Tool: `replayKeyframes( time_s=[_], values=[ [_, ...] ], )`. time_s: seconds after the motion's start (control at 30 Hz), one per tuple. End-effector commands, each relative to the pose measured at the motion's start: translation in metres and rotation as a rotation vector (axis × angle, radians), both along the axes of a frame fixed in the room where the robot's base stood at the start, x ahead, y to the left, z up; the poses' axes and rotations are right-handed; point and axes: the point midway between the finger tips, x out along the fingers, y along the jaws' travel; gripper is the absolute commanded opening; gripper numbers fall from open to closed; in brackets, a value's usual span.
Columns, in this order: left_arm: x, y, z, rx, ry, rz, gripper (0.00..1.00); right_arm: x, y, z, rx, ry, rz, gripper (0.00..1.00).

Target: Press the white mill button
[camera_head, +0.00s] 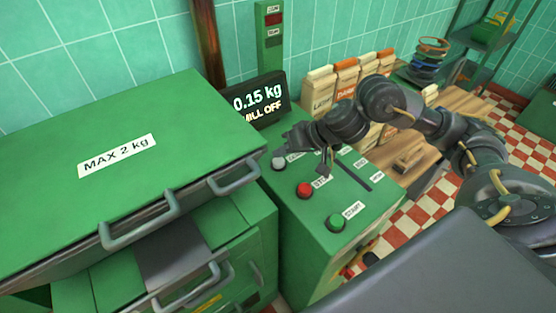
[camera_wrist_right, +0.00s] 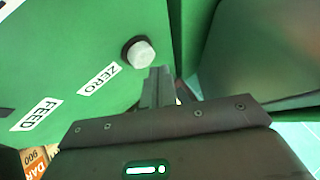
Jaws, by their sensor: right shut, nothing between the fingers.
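The white mill button (camera_head: 278,163) is a small round knob on the sloping green control panel (camera_head: 300,220), beside the ZERO label. In the right wrist view the white button (camera_wrist_right: 143,55) sits in a dark collar just beyond the fingertips. My right gripper (camera_head: 288,140) is over the far left corner of the panel, close to the white button. Its fingers (camera_wrist_right: 160,74) are shut and empty; I cannot tell whether they touch the button. My left gripper is not in view.
A red STOP button (camera_head: 304,190) and a green START button (camera_head: 336,222) are nearer on the panel. A display (camera_head: 258,102) reads 0.15 kg, MILL OFF. A green machine with handles (camera_head: 120,150) stands left. Paper bags (camera_head: 320,90) stand behind my right arm.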

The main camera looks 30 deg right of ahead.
Motion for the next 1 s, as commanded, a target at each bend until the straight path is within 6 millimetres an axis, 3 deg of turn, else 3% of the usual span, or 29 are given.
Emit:
replayKeyframes(
  time_s=[1.0],
  values=[
    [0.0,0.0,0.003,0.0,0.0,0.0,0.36,0.0,0.0,-0.012,0.0,0.001,0.001,0.0]
  ],
)
